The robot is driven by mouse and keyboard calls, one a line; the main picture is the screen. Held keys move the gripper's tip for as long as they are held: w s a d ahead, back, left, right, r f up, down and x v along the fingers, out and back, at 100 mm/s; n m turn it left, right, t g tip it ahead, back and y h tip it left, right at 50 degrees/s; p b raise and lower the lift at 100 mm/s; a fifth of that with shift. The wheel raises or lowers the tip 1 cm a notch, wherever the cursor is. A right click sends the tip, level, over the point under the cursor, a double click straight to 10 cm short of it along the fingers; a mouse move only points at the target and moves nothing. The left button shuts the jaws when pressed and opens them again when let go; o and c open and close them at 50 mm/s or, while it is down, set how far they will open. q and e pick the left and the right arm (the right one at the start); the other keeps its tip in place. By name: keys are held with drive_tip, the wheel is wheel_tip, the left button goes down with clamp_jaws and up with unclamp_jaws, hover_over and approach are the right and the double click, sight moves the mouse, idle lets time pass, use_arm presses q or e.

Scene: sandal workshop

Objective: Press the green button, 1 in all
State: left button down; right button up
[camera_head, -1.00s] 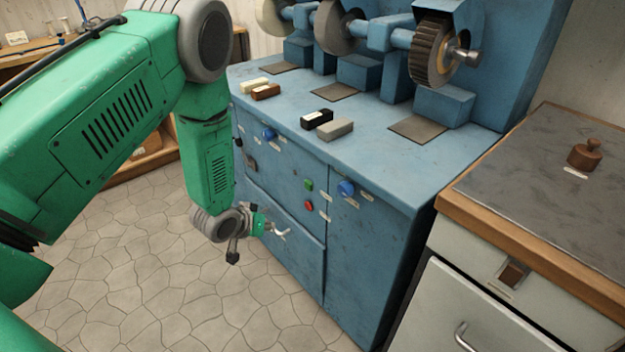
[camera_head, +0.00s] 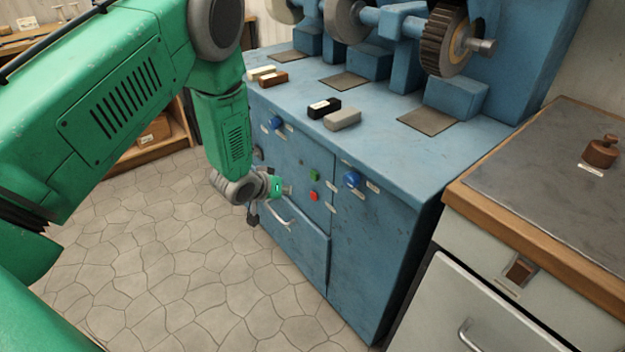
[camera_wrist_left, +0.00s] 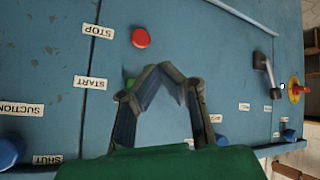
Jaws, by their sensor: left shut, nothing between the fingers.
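The green button (camera_head: 314,176) is on the front of the blue machine cabinet, just above the red button (camera_head: 313,196). My left gripper (camera_head: 289,189) is just left of and slightly below the green button in the head view. In the wrist view its fingertips (camera_wrist_left: 160,68) meet in a peak, shut and empty. I cannot tell whether the fingers touch the panel. My right gripper is not in view.
A blue knob (camera_head: 352,179) is right of the buttons, and another blue knob (camera_head: 277,123) is to the upper left. A drawer handle (camera_head: 279,217) is below my gripper. The red button (camera_wrist_left: 140,38) by the STOP label is close to the fingertips.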

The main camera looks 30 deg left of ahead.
sight(314, 175)
use_arm(q)
drive_tip(key=shift+w+d+b, duration=0.25)
drive_tip(key=shift+w+d, duration=0.15)
drive_tip(key=shift+w, duration=0.5)
drive_tip(key=shift+w+d+b, duration=0.3)
drive_tip(key=shift+w+d, duration=0.05)
drive_tip(key=shift+w, duration=0.55)
drive_tip(key=shift+w+d+b, duration=0.25)
drive_tip(key=shift+w+d, duration=0.15)
drive_tip(key=shift+w, duration=0.5)
drive_tip(key=shift+w+d+r, duration=0.1)
drive_tip(key=shift+w+d, duration=0.1)
drive_tip(key=shift+w, duration=0.15)
drive_tip(key=shift+w+d, duration=0.15)
drive_tip(key=shift+w, duration=0.25)
drive_tip(key=shift+s, duration=0.15)
drive_tip(key=shift+s+a+p, duration=0.3)
drive_tip(key=shift+s+p, duration=0.2)
drive_tip(key=shift+s, duration=0.15)
